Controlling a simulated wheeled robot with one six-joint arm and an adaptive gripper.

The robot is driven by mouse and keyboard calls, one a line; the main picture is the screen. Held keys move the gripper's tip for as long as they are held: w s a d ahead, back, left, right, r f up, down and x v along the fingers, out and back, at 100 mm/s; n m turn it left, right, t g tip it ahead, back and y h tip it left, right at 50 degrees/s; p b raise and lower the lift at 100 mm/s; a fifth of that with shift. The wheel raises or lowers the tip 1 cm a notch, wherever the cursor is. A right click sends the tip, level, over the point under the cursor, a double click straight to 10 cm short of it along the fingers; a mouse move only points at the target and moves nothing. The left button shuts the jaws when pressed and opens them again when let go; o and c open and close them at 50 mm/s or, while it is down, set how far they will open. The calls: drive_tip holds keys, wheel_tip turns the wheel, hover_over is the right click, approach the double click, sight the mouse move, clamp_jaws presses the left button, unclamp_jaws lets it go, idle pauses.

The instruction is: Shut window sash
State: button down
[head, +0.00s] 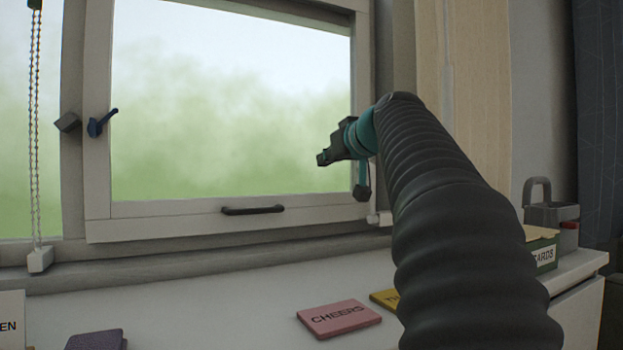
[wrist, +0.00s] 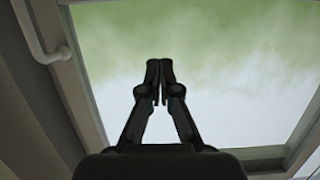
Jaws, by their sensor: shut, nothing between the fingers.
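The window sash (head: 230,219) is a pale frame around a large pane in the head view. Its left side and lower edge appear to stand out from the fixed frame, so it looks ajar; the gap's size is hard to judge. A blue handle (head: 100,122) is on its left stile and a dark pull (head: 252,210) on its bottom rail. My gripper (head: 322,159) is in front of the pane's right side, pointing left. In the wrist view my closed fingers (wrist: 159,62) show against the pane, with nothing between them. Contact with the sash is not visible.
A grey block (head: 67,122) is on the fixed frame left of the sash. A beaded cord (head: 35,130) hangs at far left. A grey caddy (head: 550,208) stands at right.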

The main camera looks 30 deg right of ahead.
sight(301, 172)
drive_tip(key=p+x, duration=0.1)
drive_tip(key=x, duration=0.9)
drive_tip(key=shift+p, duration=0.35)
drive_tip(key=f, duration=0.1)
drive_tip(key=f+b, duration=0.1)
drive_tip(key=shift+s+f, duration=0.2)
drive_tip(key=shift+f, duration=0.85)
